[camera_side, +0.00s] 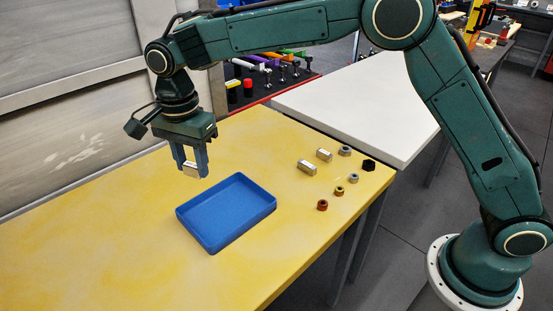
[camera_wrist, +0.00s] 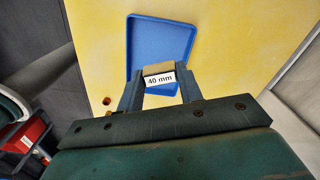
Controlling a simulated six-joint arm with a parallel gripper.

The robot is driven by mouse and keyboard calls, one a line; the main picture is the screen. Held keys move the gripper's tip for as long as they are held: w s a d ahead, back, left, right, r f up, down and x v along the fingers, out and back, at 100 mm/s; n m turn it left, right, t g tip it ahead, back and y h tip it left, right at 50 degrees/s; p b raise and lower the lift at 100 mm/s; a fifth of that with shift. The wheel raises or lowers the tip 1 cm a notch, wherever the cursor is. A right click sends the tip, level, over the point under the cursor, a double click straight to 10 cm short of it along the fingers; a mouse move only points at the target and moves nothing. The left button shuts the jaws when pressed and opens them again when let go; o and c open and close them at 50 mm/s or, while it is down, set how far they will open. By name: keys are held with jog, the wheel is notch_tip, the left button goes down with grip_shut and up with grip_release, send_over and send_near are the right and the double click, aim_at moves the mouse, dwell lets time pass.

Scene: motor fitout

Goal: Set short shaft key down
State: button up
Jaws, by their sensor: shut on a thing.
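My gripper (camera_side: 190,164) is shut on a short metal shaft key (camera_side: 190,170) and holds it above the yellow table, just to the left of the blue tray and behind it. In the wrist view the key (camera_wrist: 158,76) sits between the two fingers and shows a white label reading "40 mm". The empty-looking blue tray (camera_side: 213,244) lies flat on the table; in the wrist view the tray (camera_wrist: 131,45) shows beyond the key, partly hidden by the key and fingers.
Two more metal keys, one larger (camera_side: 307,167) and one smaller (camera_side: 324,155), lie right of the tray. Near them are several nuts, including a copper-coloured one (camera_side: 322,205) and a black one (camera_side: 369,165). The yellow table (camera_side: 110,240) is clear at the left and front.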

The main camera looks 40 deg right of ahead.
aim_at(193, 164)
notch_tip(193, 164, down, 16)
jog(key=shift+r, duration=0.2)
dwell(0.7)
jog(key=shift+f, duration=0.2)
jog(key=o, duration=1.1)
jog(key=shift+c, duration=0.2)
jog(key=shift+r, duration=0.1)
notch_tip(193, 164, up, 12)
jog(key=shift+r, duration=0.1)
jog(key=shift+d+r, duration=0.1)
